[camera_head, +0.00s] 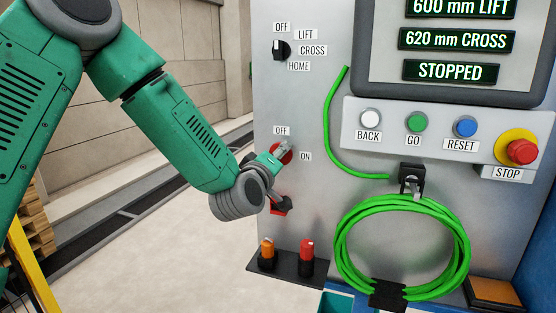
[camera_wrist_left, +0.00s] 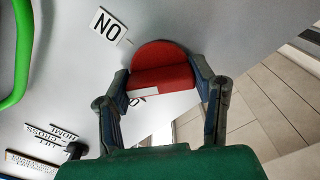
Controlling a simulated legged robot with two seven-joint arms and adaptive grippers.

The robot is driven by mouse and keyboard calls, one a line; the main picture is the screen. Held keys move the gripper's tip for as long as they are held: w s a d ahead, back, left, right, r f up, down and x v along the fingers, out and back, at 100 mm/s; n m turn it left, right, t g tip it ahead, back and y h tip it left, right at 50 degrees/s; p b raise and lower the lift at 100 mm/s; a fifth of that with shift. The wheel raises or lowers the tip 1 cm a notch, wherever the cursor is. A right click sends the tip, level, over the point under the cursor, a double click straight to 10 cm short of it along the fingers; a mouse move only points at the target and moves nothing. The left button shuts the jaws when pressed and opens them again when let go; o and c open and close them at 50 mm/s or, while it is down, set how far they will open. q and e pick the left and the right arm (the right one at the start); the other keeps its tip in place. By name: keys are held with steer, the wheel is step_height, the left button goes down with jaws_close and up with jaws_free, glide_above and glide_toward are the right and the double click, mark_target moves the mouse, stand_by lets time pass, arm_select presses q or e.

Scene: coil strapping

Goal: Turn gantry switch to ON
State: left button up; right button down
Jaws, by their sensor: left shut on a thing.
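The gantry switch is a red round knob (camera_head: 287,153) on the grey panel, with an OFF label (camera_head: 281,131) above it and an ON label (camera_head: 305,156) to its right. My left gripper (camera_head: 272,158) is at the knob and covers part of it. In the left wrist view, the two fingers of the left gripper (camera_wrist_left: 163,88) are closed on either side of the raised red grip (camera_wrist_left: 160,76). A white mark shows on the grip, near a partly hidden label. The ON label (camera_wrist_left: 107,27) lies clear of the fingers. My right gripper is not in view.
A black selector (camera_head: 281,49) sits higher on the panel. A red-and-black part (camera_head: 281,206) hangs just below my gripper. Orange and red knobbed items (camera_head: 307,252) stand on a dark shelf. A green coil (camera_head: 341,245) hangs at right, below the buttons. The display reads STOPPED (camera_head: 450,72).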

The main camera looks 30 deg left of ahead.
arm_select(q)
steer(key=m, duration=0.5)
steer(key=shift+m+b, duration=0.3)
steer(key=shift+b, duration=0.1)
steer(key=m, duration=0.5)
steer(key=shift+b, duration=0.35)
steer(key=shift+m, duration=0.3)
steer(key=o, duration=0.9)
steer(key=shift+o, duration=1.3)
steer(key=shift+w+f, duration=0.1)
steer(key=shift+w, duration=0.2)
